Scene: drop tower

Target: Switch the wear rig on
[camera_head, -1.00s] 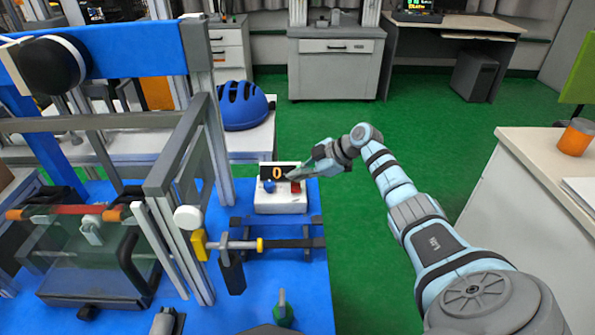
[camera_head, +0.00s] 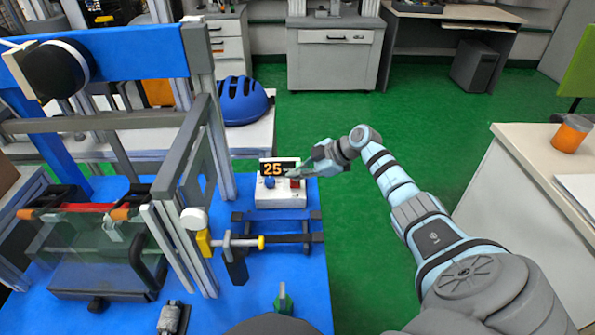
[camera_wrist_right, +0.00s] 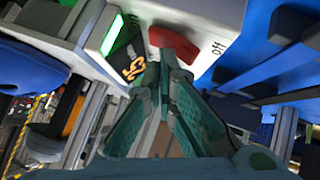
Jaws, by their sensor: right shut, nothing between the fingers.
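The control box (camera_head: 281,200) is white and stands on the blue table. Its display (camera_head: 277,170) reads 25 in orange. A blue knob (camera_head: 269,183) and a red switch (camera_head: 296,184) are on its front part. In the right wrist view the red rocker switch (camera_wrist_right: 173,44) has the word "off" beside it, and a green lit strip (camera_wrist_right: 112,35) shows near the display (camera_wrist_right: 131,66). My right gripper (camera_head: 291,176) is shut and empty, its tips at or just by the red switch; I cannot tell whether they touch. My left gripper is not in view.
The metal frame of the rig (camera_head: 185,165) stands left of the box, with a blue beam (camera_head: 130,52) on top. A clamp bar (camera_head: 255,241) lies in front of the box. A blue helmet (camera_head: 243,100) is behind.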

